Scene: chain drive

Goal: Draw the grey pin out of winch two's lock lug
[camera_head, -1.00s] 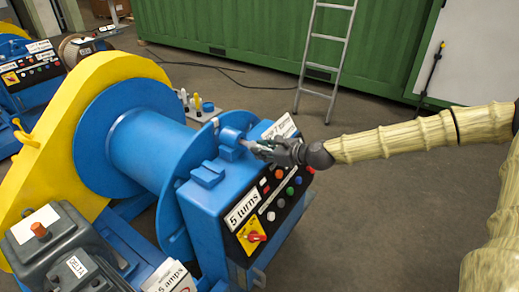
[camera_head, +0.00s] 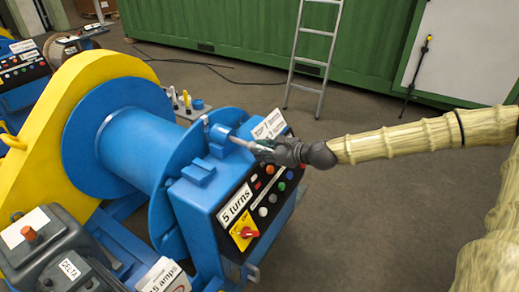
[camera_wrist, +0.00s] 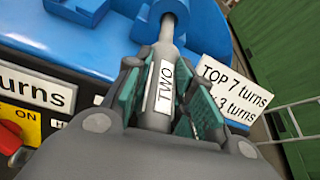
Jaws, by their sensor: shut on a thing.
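The grey pin (camera_wrist: 166,55) carries a white label reading TWO. In the wrist view its far end meets the round blue lock lug (camera_wrist: 176,8); how deep it sits inside is hidden. In the head view the pin (camera_head: 241,143) points left at the lug (camera_head: 221,138) on top of winch two's blue housing (camera_head: 200,205). My gripper (camera_head: 262,149) is just right of the lug, with a short length of pin showing between them. In the wrist view my gripper (camera_wrist: 158,95) is shut on the pin, with green pads on either side of the label.
Below my gripper is the control panel (camera_head: 268,195) with buttons and a red switch. A white turns card (camera_head: 271,124) stands close behind the gripper. The yellow guard (camera_head: 40,130) and blue drum (camera_head: 135,150) lie left. Open floor (camera_head: 365,220) is on the right.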

